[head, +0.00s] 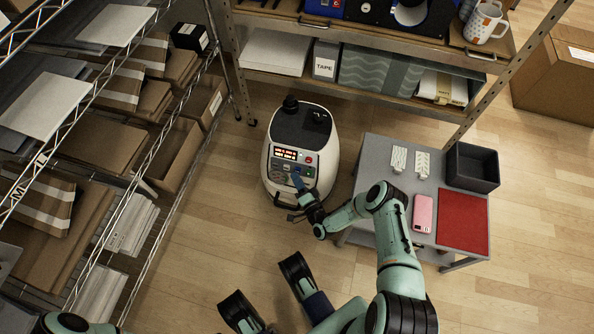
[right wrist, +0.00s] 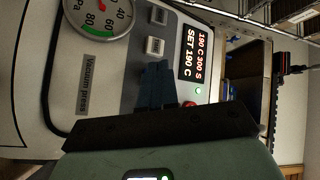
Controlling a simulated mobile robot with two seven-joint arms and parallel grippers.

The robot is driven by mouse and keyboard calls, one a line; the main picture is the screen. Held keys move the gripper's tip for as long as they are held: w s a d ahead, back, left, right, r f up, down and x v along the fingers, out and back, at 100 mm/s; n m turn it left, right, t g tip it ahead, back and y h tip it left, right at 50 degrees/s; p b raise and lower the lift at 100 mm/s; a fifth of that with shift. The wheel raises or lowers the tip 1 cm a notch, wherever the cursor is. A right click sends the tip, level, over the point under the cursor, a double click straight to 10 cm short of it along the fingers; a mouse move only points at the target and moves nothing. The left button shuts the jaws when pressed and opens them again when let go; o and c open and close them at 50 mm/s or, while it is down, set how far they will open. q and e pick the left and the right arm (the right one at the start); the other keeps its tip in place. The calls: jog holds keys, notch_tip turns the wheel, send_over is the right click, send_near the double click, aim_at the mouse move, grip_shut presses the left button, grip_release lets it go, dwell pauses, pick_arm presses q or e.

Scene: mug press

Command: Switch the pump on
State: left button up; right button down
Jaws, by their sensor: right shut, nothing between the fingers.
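The vacuum press (head: 316,150), a rounded white machine with a dark top, stands on the floor. Its front panel has a lit display (head: 285,153), which reads 190 C 300 S and SET 190 C in the right wrist view (right wrist: 194,55). A round gauge (right wrist: 97,17), two small pale switches (right wrist: 155,46), a red button (right wrist: 188,108) and a green light (right wrist: 197,90) also show. Their small labels are unreadable. My right gripper (head: 296,178) is shut and empty, its blue fingertips at the panel. They hide part of it; contact is unclear. My left gripper is out of view.
A grey table (head: 378,150) stands to the right with a pink device (head: 422,213), a red mat (head: 462,222) and a dark bin (head: 472,167). Shelves with boxes line the left, and a shelf unit stands behind. Bare wooden floor lies left of the press.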

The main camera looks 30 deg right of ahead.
jog(key=shift+w+d+f, duration=0.15)
jog(key=shift+w+d, duration=0.2)
dwell(0.5)
jog(key=shift+s+a, duration=0.15)
jog(key=shift+s+a+r+p, duration=0.25)
jog(key=shift+s+a+p, duration=0.3)
jog(key=shift+p, duration=0.15)
jog(key=shift+s+a+r+p, duration=0.25)
jog(key=shift+s+a+p, duration=0.35)
jog(key=shift+a, duration=0.15)
jog(key=shift+s+a+r+p, duration=0.2)
jog(key=shift+s+a+p, duration=0.3)
jog(key=shift+s+a, duration=0.2)
jog(key=shift+s+a+r+p, duration=0.25)
jog(key=shift+s+a+p, duration=0.3)
jog(key=shift+a, duration=0.25)
